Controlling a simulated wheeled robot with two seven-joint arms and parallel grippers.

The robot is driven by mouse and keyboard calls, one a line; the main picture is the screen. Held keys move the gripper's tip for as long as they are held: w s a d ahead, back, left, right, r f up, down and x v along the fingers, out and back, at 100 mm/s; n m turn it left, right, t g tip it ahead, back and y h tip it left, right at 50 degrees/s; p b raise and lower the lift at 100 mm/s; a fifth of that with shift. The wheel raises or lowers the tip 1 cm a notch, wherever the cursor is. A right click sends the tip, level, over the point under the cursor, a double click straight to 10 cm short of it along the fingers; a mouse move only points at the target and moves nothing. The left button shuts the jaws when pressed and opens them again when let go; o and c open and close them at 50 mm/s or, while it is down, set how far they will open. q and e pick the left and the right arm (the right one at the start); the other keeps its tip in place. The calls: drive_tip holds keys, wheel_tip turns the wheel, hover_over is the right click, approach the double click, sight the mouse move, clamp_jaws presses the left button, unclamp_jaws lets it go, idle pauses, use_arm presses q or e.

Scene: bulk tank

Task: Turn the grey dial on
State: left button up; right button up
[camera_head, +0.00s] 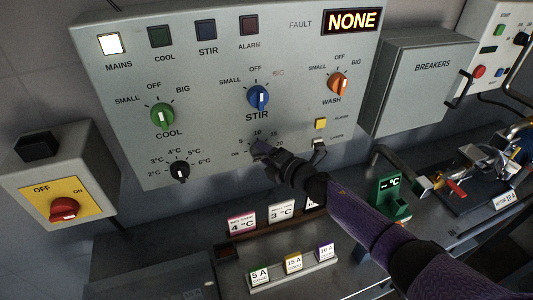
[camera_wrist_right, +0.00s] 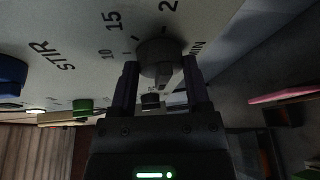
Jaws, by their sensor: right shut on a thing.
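The grey dial (camera_head: 261,146) sits low in the middle of the large control panel (camera_head: 210,110), below the blue STIR knob (camera_head: 258,97). Markings such as ON, 5, 10, 15 and 20 run around it. My right gripper (camera_head: 269,157) reaches it from the lower right and is shut on it. In the right wrist view the dial (camera_wrist_right: 158,52) shows between the two dark fingers, one on each side. My gripper hides much of the dial in the head view, and I cannot tell which mark it points at. My left gripper is not in view.
A green COOL knob (camera_head: 162,115), a black temperature dial (camera_head: 180,171) and an orange WASH knob (camera_head: 338,84) are on the same panel. A toggle switch (camera_head: 319,148) is close to the right of my gripper. Cards (camera_head: 242,222) stand on the bench below.

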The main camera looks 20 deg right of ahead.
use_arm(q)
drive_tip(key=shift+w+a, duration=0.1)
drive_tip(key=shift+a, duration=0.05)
use_arm(e)
drive_tip(key=shift+f, duration=0.1)
drive_tip(key=o, duration=1.3)
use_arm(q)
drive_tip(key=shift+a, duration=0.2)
use_arm(e)
drive_tip(key=shift+s+d, duration=0.1)
drive_tip(key=shift+s, duration=0.15)
use_arm(q)
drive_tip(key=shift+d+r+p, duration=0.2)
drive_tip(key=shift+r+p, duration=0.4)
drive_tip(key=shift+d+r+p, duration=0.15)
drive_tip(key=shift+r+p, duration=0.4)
drive_tip(key=shift+p, duration=0.05)
use_arm(e)
drive_tip(key=v, duration=0.9)
drive_tip(key=shift+s, duration=0.2)
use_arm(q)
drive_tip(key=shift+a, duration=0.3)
